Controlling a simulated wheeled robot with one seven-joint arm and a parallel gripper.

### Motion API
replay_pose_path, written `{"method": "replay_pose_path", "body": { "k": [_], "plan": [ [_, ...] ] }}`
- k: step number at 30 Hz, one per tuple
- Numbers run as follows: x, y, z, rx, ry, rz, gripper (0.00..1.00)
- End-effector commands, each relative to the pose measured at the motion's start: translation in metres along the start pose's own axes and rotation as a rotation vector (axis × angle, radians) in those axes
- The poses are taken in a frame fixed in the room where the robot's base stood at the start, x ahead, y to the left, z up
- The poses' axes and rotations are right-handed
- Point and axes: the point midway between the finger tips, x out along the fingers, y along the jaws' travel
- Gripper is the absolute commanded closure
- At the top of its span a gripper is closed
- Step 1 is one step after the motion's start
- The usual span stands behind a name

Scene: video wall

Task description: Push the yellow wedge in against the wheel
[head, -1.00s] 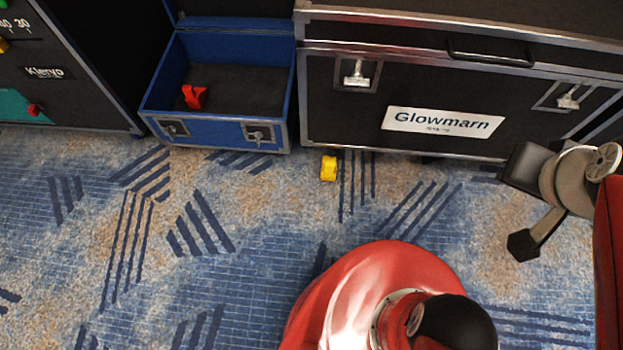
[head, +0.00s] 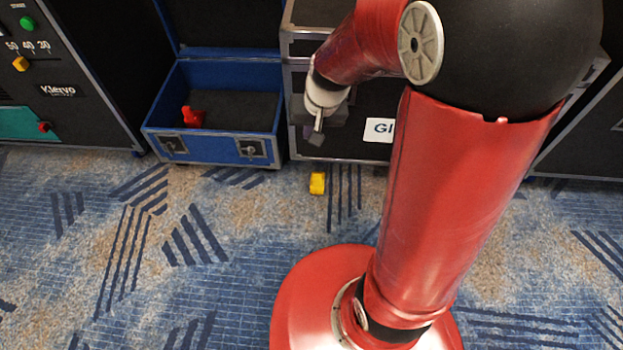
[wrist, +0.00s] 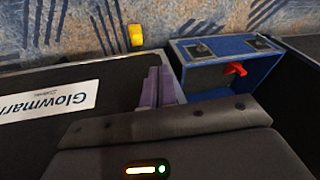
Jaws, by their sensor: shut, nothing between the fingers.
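The small yellow wedge (head: 317,183) lies on the patterned carpet in front of the black Glowmarn case (head: 347,147), near its lower left corner. It also shows in the wrist view (wrist: 135,35), at the top. My gripper (head: 314,134) is in the air in front of the case's left end, above the wedge and apart from it. Its purple fingers (wrist: 159,78) are together with nothing between them. I cannot make out the wheel; the case's lower edge is dark and my arm covers much of the case.
An open blue case (head: 215,149) with a red item (head: 192,117) inside stands left of the black case. A black Klervo panel (head: 75,110) stands farther left. The carpet (head: 140,260) in front is clear.

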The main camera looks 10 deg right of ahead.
Motion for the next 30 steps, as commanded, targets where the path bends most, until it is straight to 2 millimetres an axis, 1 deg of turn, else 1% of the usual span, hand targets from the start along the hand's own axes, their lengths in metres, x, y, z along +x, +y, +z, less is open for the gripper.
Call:
{"method": "replay_pose_path", "body": {
  "k": [1,2,3,5,6,8,9,12,15,16,18,23,26,30],
  "plan": [
    [0.028,0.002,-0.004,0.02,-0.035,0.009,1.0],
    [0.043,0.004,-0.006,0.032,-0.048,0.014,1.0],
    [0.064,0.007,-0.008,0.049,-0.066,0.022,1.0],
    [0.096,0.012,-0.009,0.072,-0.091,0.038,1.0],
    [0.117,0.016,-0.008,0.087,-0.106,0.051,1.0],
    [0.148,0.023,-0.004,0.107,-0.129,0.072,1.0],
    [0.167,0.028,-0.001,0.12,-0.142,0.088,1.0],
    [0.208,0.041,0.01,0.145,-0.17,0.126,1.0],
    [0.238,0.051,0.021,0.16,-0.188,0.158,1.0],
    [0.245,0.054,0.024,0.163,-0.193,0.166,1.0],
    [0.256,0.059,0.029,0.168,-0.2,0.18,1.0],
    [0.272,0.064,0.035,0.174,-0.205,0.191,1.0],
    [0.285,0.067,0.038,0.174,-0.205,0.192,1.0],
    [0.312,0.072,0.045,0.176,-0.207,0.191,1.0]
  ]
}}
